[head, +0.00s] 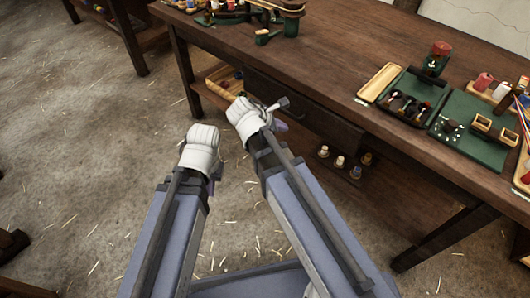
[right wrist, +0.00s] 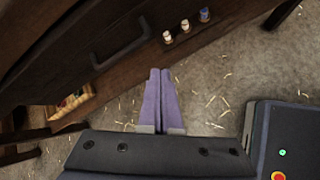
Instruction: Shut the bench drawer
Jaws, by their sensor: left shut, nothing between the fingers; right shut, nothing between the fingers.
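The bench drawer (head: 305,105) is a dark wooden front under the bench top. In the head view it looks close under the top's edge, with no inside showing. In the right wrist view the drawer front (right wrist: 85,45) carries a dark bar handle (right wrist: 122,42). My right gripper (head: 280,125) is in front of the drawer; its purple fingers (right wrist: 160,75) are shut and empty, apart from the handle. My left gripper (head: 217,172) is shut, left of the right one and away from the bench; its fingertips are mostly hidden.
Small bottles (head: 340,161) stand on the lower shelf, right of my right gripper. A wooden tray (head: 225,80) with coloured things lies below the bench top at left. Green tool boards (head: 470,145) lie on top. The straw-strewn floor (head: 80,130) is clear at left.

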